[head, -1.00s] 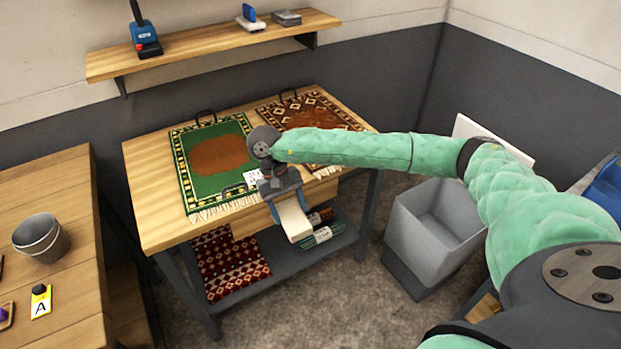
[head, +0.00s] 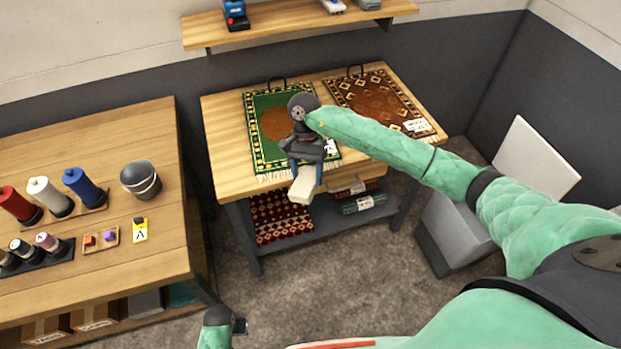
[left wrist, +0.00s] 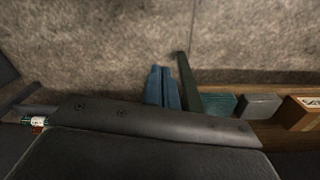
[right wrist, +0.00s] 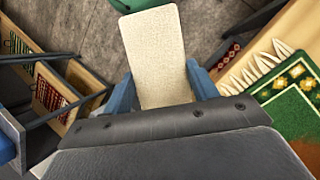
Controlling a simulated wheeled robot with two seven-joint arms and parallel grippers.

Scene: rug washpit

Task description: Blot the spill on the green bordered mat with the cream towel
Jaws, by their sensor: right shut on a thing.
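The green bordered mat (head: 256,152) lies on the wooden table, with a fringe along its near edge. A brown-orange patch (head: 274,122) covers its middle, partly hidden by my right arm. My right gripper (head: 305,172) is shut on the cream towel (head: 302,189), a pale pad pointing out past the table's front edge, above the floor. The towel also fills the jaws in the right wrist view (right wrist: 155,55), clear of the mat (right wrist: 292,118). My left gripper (left wrist: 162,88) is empty, its blue fingers together over the floor; part of the left arm shows low in the head view.
A second brown patterned rug (head: 375,105) lies to the right on the table (head: 228,150). Rolled and folded rugs (head: 282,218) sit on the shelf below. A side bench (head: 90,150) at left holds spools and a bucket (head: 140,180). A grey bin (head: 450,235) stands right.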

